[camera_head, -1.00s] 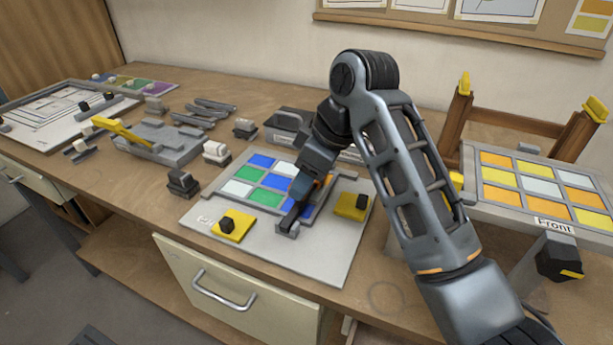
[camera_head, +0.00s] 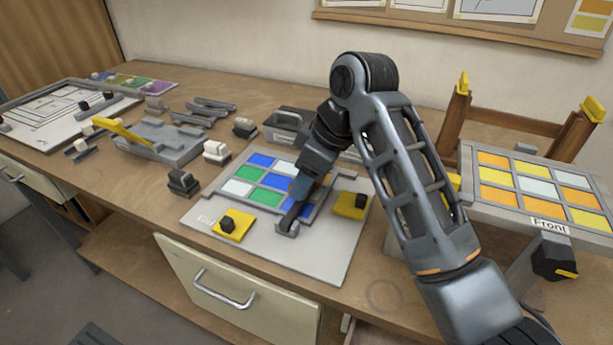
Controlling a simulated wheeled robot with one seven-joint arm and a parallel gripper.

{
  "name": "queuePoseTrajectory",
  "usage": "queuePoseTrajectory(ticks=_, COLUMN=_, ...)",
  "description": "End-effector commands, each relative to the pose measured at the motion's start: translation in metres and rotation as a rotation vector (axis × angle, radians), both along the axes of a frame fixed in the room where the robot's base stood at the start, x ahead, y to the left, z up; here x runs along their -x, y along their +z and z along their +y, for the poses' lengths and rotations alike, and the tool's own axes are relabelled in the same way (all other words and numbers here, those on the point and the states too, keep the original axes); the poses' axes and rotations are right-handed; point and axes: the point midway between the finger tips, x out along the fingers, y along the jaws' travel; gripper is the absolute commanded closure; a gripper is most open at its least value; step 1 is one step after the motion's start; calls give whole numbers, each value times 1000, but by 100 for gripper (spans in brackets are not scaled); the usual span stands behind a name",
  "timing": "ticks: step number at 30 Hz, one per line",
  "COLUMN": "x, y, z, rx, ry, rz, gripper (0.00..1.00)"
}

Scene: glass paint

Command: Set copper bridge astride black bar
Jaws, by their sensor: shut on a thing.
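My gripper (camera_head: 289,226) points down at the front edge of the coloured glass panel (camera_head: 228,198), which lies on a pale board. It is shut on a small grey piece (camera_head: 284,232), low over or on the board; I cannot tell if they touch. I see no clearly copper-coloured bridge; the held piece looks grey and is partly hidden by the fingers. No black bar can be picked out for sure near the gripper. My arm hides the panel's right part.
A dark clamp-like piece (camera_head: 183,183) and a white-topped one (camera_head: 216,152) stand left. A raised panel marked Front (camera_head: 550,227) stands right. Bare table lies at the front right.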

Motion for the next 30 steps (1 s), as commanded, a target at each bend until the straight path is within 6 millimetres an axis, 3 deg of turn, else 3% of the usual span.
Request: queuePoseTrajectory(ticks=30, x=0, y=-11, z=0, rx=0, ry=0, rz=-1, gripper=86)
